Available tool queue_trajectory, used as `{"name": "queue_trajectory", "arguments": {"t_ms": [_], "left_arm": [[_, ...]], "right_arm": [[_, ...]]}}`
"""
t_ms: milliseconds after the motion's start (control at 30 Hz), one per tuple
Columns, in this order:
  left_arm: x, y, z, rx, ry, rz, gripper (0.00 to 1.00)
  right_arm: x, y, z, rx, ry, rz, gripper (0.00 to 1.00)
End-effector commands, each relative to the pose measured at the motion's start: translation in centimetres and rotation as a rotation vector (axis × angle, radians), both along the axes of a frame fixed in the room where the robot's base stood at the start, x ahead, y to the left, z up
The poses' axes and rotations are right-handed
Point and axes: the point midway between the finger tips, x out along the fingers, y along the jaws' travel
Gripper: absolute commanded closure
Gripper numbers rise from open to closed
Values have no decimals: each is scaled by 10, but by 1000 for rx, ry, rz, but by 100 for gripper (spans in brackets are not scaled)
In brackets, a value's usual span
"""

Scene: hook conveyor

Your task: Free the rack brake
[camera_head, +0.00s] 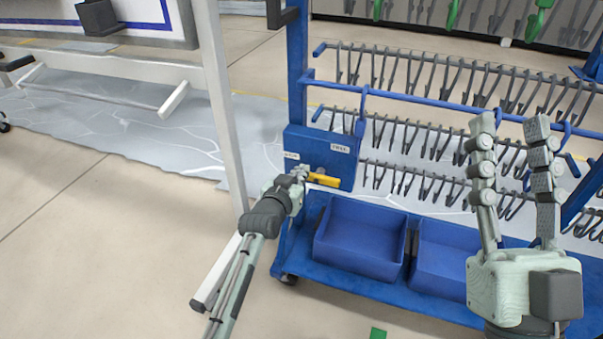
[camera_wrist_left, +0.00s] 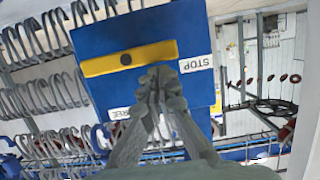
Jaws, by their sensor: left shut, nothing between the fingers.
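The rack brake is a blue box (camera_head: 335,160) on the rack's left post, with a yellow lever (camera_head: 325,180) and white STOP and FREE labels. In the left wrist view the lever (camera_wrist_left: 105,64) has a dark pivot, and its right end lies close to the STOP label (camera_wrist_left: 195,64). The FREE label (camera_wrist_left: 120,113) is partly hidden by my fingers. My left gripper (camera_head: 300,172) is shut and empty, its tips (camera_wrist_left: 160,78) at the lever's STOP-side end; I cannot tell whether they touch it. My right gripper (camera_head: 512,122) is open and empty, in front of the rack's right part.
The blue rack (camera_head: 297,60) carries rows of dark hooks (camera_head: 430,75) and has wheels. Two blue bins (camera_head: 360,240) stand on its base shelf below the brake box. A white post (camera_head: 222,100) stands just left of my left gripper.

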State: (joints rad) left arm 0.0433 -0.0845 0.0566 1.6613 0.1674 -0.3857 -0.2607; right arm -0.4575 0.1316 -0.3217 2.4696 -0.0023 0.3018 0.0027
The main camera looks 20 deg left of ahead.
Motion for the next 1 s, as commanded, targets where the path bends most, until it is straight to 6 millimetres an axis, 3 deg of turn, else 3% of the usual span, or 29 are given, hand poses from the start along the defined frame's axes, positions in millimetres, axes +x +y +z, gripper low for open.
{"name": "queue_trajectory", "arguments": {"t_ms": [1000], "left_arm": [[0, 5, -6, -149, 7, -1, 100]], "right_arm": [[8, 5, -10, -27, 87, 7, 60]]}}
